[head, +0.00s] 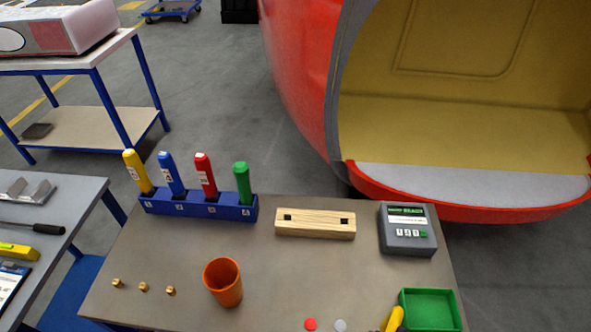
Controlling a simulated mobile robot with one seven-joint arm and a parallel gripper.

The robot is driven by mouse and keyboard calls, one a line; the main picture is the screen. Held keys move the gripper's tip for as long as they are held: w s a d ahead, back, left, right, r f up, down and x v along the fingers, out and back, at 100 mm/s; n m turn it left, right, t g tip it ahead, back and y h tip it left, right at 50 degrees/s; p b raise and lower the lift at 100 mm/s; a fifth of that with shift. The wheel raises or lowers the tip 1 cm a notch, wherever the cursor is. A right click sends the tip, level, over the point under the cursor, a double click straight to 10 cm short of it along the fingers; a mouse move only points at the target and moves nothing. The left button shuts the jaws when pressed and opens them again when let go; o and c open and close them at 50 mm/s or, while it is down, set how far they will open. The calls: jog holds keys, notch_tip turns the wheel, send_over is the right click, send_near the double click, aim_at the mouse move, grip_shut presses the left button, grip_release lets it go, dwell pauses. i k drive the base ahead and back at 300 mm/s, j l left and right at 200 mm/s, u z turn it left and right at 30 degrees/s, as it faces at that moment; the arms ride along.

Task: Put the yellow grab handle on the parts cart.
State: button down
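I cannot tell for certain which thing is the yellow grab handle. A curved yellow piece (396,318) lies at the bottom edge of the near table, left of the green tray, and is partly cut off by the frame. A yellow upright stick (137,172) with a pale label leans in the blue rack. A blue-framed cart (90,63) with a pale top and a lower shelf stands at the upper left; it may be the parts cart. A low blue trolley (171,10) is farther back. My gripper is not in view.
The near table (300,275) holds a blue rack (200,207), wooden block (315,224), grey device (407,228), orange cup (223,282), green tray (430,310) and several brass pieces (143,287). A side table (60,190) holds tools. A red nosecone (310,90) stands behind. Grey floor between is clear.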

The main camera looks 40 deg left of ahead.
aim_at(277, 257)
jog(key=j+u, duration=0.5)
jog(key=i+j+u, duration=0.1)
jog(key=j+u, duration=0.15)
jog(key=u, duration=0.2)
jog(key=i, duration=0.5)
